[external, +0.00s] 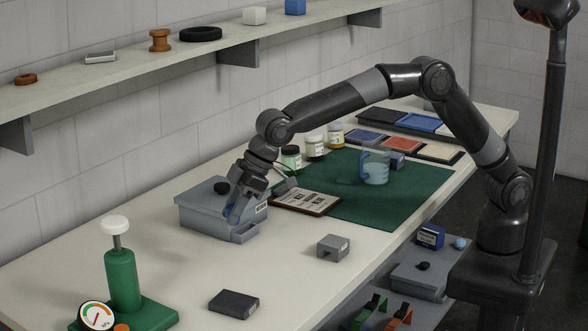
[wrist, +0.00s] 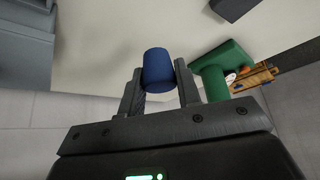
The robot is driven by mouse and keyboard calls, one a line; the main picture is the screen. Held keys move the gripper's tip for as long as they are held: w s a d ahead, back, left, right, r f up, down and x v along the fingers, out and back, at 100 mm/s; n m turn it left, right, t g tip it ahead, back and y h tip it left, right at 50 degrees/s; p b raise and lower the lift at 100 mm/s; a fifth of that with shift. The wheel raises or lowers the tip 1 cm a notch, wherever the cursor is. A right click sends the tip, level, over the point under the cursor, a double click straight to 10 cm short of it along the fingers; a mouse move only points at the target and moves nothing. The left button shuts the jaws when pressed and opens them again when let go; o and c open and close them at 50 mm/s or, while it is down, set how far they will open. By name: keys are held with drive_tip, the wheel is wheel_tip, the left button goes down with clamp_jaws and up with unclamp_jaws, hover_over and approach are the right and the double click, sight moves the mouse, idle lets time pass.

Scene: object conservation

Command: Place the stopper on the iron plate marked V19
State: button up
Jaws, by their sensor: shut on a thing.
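My gripper (external: 237,211) is shut on a blue tapered stopper (wrist: 158,69), which sits between the two fingers in the wrist view. A dark flat block (external: 233,302) with a small label lies near the bench's front. A lighter grey block (external: 333,248), also labelled, sits to my gripper's right. I cannot read V19 on either block.
The grey box (external: 197,216) with a black knob stands right by my gripper. A green pump with a gauge (external: 123,280) is at the front left. The bench between box and dark block is clear.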

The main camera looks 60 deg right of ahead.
drive_tip(key=s+a+n, duration=0.1)
drive_tip(key=s+a, duration=0.3)
approach(224, 303)
drive_tip(key=shift+w+a+f+g, duration=0.15)
drive_tip(key=shift+w+a+f, duration=0.05)
drive_tip(key=shift+w+a, duration=0.3)
drive_tip(key=shift+w+a+f+g, duration=0.15)
drive_tip(key=shift+w+a+f, duration=0.15)
drive_tip(key=shift+w, duration=0.25)
drive_tip(key=shift+a+f, duration=0.2)
drive_tip(key=shift+f, duration=1.8)
drive_tip(key=shift+f, duration=0.15)
drive_tip(key=o, duration=1)
drive_tip(key=shift+c, duration=0.2)
